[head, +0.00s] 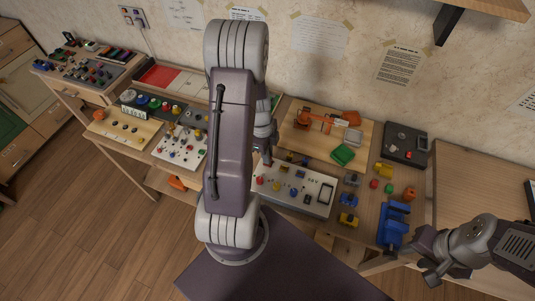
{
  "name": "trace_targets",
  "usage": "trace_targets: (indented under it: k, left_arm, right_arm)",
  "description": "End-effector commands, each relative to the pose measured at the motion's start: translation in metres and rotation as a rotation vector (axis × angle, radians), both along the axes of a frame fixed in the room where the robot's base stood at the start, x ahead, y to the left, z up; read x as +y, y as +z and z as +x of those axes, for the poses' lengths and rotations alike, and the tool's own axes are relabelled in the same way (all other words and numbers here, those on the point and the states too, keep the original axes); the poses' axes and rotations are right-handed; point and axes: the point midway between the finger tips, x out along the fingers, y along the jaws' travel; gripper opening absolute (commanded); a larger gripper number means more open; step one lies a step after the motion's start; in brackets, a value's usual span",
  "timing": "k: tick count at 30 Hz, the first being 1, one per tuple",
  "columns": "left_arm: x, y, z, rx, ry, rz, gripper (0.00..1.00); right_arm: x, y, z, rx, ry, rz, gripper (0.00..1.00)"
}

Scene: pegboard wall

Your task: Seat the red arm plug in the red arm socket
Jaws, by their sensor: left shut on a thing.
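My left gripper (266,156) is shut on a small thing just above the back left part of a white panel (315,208). The held thing is too small and dark to make out, so I cannot tell whether it is the red arm plug. The panel has a small red piece (260,180) near its left end, just below the gripper, then yellow, blue and dark pieces in a row. I cannot tell which part is the red arm socket. My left arm hides the panel's left edge. My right gripper (430,270) is apart, at the lower right; its jaw state is unclear.
A wooden board (300,145) with an orange arm-like piece and a green block (342,155) lies behind the panel. A dark box (405,145), small coloured parts and a blue fixture (393,225) stand to the right. More panels fill the left bench.

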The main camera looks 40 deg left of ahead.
Motion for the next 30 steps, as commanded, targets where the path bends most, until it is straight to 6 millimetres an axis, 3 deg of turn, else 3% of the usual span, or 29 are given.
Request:
trace_targets:
  k: [17, 18, 20, 30]
  left_arm:
    - [0.0, -0.016, 0.0, 0.0, 0.0, 0.0, 0.0]
    - [0.0, -0.014, 0.0, 0.0, 0.0, 0.0, 0.24]
    - [0.0, -0.014, 0.0, 0.0, 0.0, 0.0, 0.39]
    - [0.0, -0.013, 0.0, 0.0, 0.0, 0.0, 0.39]
  right_arm:
    - [0.0, -0.016, 0.0, 0.0, 0.0, 0.0, 0.36]
    - [0.0, -0.014, 0.0, 0.0, 0.0, 0.0, 0.36]
    - [0.0, -0.014, 0.0, 0.0, 0.0, 0.0, 0.36]
    - [0.0, -0.013, 0.0, 0.0, 0.0, 0.0, 0.36]
